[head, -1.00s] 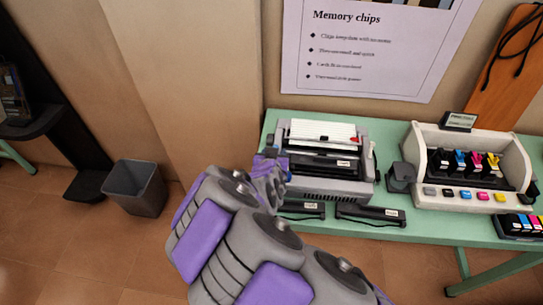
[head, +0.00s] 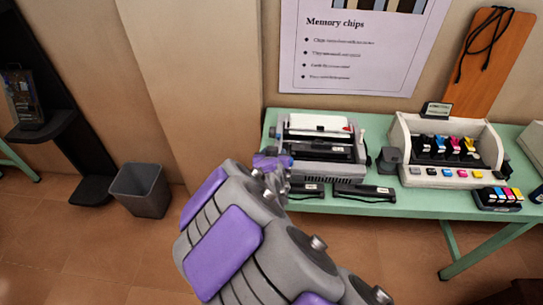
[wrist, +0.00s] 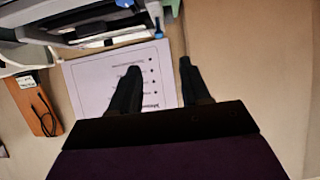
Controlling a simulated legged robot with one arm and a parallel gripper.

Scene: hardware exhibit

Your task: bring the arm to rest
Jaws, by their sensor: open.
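My arm (head: 225,235), grey with purple panels, reaches from the bottom of the head view up to the left end of the green table. My gripper (head: 271,162) is small and partly hidden there, overlapping the left side of a grey printer (head: 345,172) in the picture; I cannot tell whether they touch. In the wrist view my gripper (wrist: 160,72) shows two dark fingers spread apart with nothing between them. Beyond them are the wall poster (wrist: 90,80) and, at the top, part of the machine on the table.
The green table (head: 405,205) carries the printer, black cartridges (head: 364,193), and a white ink unit (head: 450,175) with coloured cartridges. A grey bin (head: 140,190) stands on the floor at left. An orange board (head: 495,60) leans on the wall. Floor is clear between bin and table.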

